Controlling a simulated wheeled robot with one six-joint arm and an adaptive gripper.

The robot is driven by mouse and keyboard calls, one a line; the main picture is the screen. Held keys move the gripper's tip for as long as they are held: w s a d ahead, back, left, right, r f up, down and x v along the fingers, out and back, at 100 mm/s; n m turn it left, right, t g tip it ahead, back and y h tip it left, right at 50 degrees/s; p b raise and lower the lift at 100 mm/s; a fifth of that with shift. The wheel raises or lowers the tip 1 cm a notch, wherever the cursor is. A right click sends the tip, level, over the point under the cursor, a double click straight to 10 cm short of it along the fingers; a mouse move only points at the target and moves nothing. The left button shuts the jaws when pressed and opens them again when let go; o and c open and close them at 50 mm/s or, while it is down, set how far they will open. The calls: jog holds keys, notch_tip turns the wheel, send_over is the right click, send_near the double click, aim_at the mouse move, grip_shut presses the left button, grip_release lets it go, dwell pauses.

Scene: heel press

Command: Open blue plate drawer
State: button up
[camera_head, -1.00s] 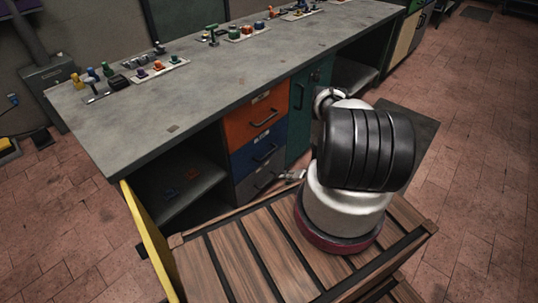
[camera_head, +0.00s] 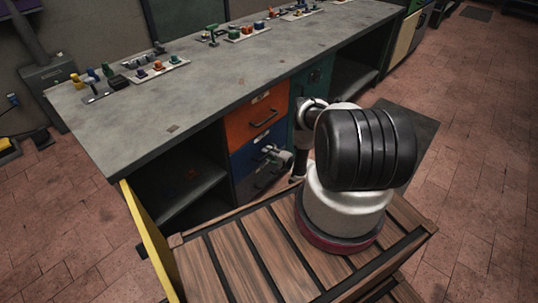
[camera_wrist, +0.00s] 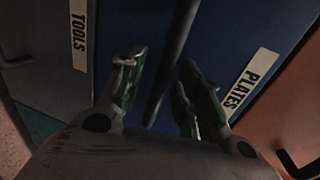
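The blue drawer (camera_head: 242,160) is shut, below the orange drawer in the bench. In the wrist view its blue front (camera_wrist: 219,50) carries a PLATES label (camera_wrist: 247,80). Its dark bar handle (camera_wrist: 178,45) runs lengthwise between my fingers. My gripper (camera_head: 270,158) is in front of the blue drawer in the head view and covers its handle there. In the wrist view my gripper (camera_wrist: 163,85) is open, with a finger on each side of the handle and gaps showing. How deep the handle sits between the fingertips I cannot tell.
The orange drawer (camera_head: 245,122) with its handle is above. The grey drawer below, partly hidden by my arm, shows a TOOLS label (camera_wrist: 78,35) in the wrist view. A teal door (camera_head: 318,80) is to the right, an open shelf (camera_head: 190,190) to the left. Small items stand on the bench top (camera_head: 220,90).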

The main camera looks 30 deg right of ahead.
grip_shut()
